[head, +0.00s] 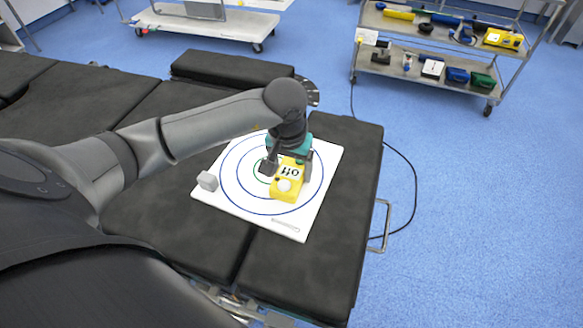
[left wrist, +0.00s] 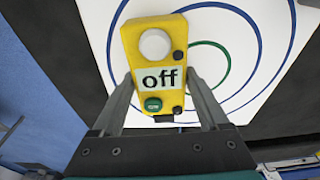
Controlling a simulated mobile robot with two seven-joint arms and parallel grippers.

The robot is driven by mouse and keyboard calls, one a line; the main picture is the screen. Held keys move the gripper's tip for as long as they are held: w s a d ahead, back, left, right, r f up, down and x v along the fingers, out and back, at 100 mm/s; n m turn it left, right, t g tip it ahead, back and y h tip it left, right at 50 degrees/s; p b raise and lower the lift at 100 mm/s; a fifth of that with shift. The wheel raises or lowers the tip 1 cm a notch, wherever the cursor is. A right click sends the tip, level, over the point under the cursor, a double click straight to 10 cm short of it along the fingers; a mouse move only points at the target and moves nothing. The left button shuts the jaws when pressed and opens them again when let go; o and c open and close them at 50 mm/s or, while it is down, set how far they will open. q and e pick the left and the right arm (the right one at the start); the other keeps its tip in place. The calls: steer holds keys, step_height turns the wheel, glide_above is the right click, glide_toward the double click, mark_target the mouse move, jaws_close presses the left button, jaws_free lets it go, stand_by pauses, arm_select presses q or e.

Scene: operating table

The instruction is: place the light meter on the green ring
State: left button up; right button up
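The light meter (head: 287,181) is a yellow box with a white dome, a display reading "off" and a green button. It is over the white board (head: 236,208), at the near right side of the small green ring (head: 257,168). In the left wrist view the meter (left wrist: 155,78) hides part of the green ring (left wrist: 228,62). My left gripper (head: 288,168) points down with a finger against each side of the meter; its fingers also show in the left wrist view (left wrist: 160,88). I cannot tell whether the meter touches the board. My right gripper is out of view.
A small grey block (head: 207,181) sits at the board's left corner. The board lies on the black padded operating table (head: 345,215). A metal cart (head: 425,50) with several devices stands back right. A white trolley (head: 215,22) stands at the back.

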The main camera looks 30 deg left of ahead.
mark_target(290, 172)
arm_select(q)
steer(key=o, duration=0.3)
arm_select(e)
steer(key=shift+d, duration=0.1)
arm_select(q)
steer(key=shift+r, duration=0.15)
steer(key=r, duration=0.2)
steer(key=r+p, duration=0.1)
steer(key=r, duration=0.3)
steer(key=shift+s+d+r+p, duration=0.1)
steer(key=shift+s+r+p, duration=0.05)
steer(key=shift+s+p, duration=0.25)
steer(key=r, duration=0.3)
steer(key=s+r, duration=0.1)
steer(key=r, duration=0.1)
steer(key=shift+d+r+p, duration=0.1)
steer(key=shift+r+p, duration=0.2)
steer(key=shift+p, duration=0.1)
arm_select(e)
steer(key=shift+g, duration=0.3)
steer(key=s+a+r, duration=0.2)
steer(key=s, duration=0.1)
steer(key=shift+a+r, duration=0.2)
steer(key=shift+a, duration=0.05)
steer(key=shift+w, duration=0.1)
